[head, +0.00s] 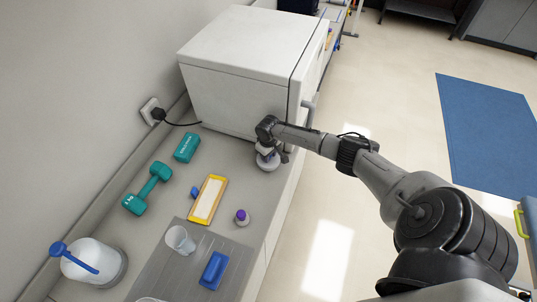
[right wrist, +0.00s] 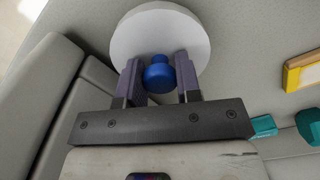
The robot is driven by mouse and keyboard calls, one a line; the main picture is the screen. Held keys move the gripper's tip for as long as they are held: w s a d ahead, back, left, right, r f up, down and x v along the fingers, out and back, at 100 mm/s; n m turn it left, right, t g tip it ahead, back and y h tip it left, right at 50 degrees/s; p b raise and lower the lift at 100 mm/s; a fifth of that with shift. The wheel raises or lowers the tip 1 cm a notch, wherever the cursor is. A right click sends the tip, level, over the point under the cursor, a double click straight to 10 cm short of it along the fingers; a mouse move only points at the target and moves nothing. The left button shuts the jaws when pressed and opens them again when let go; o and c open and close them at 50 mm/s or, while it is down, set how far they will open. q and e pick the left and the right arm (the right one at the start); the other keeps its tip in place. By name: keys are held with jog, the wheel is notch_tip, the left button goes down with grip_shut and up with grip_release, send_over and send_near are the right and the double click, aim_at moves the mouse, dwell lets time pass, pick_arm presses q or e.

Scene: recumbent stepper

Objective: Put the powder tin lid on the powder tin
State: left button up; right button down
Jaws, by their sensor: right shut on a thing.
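My right gripper (head: 269,142) is over the counter in front of the white box-shaped appliance. In the right wrist view its two fingers (right wrist: 159,65) stand on either side of a blue knob (right wrist: 158,76) and are shut on it. Beyond the knob is a round white disc (right wrist: 160,30), which looks like the powder tin lid. In the head view a round white piece (head: 267,161) shows just below the gripper. I cannot tell whether the powder tin is under it or whether it touches the counter. My left gripper is not in view.
The white appliance (head: 245,65) stands close behind the gripper. On the counter are a teal dumbbell (head: 147,190), a teal block (head: 187,147), a yellow-framed tray (head: 207,199), a purple-capped bottle (head: 242,217), a clear cup (head: 180,240), a blue block (head: 214,270) and a white tub (head: 93,261).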

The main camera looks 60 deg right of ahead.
jog(key=c, duration=0.8)
grip_release()
jog(key=shift+o, duration=0.3)
jog(key=shift+o, duration=0.5)
jog(key=shift+o, duration=1.1)
jog(key=shift+r, duration=0.2)
notch_tip(320, 180, up, 2)
jog(key=p, duration=0.3)
jog(key=shift+r, duration=0.2)
jog(key=shift+r+p, duration=2.15)
jog(key=shift+p, duration=0.15)
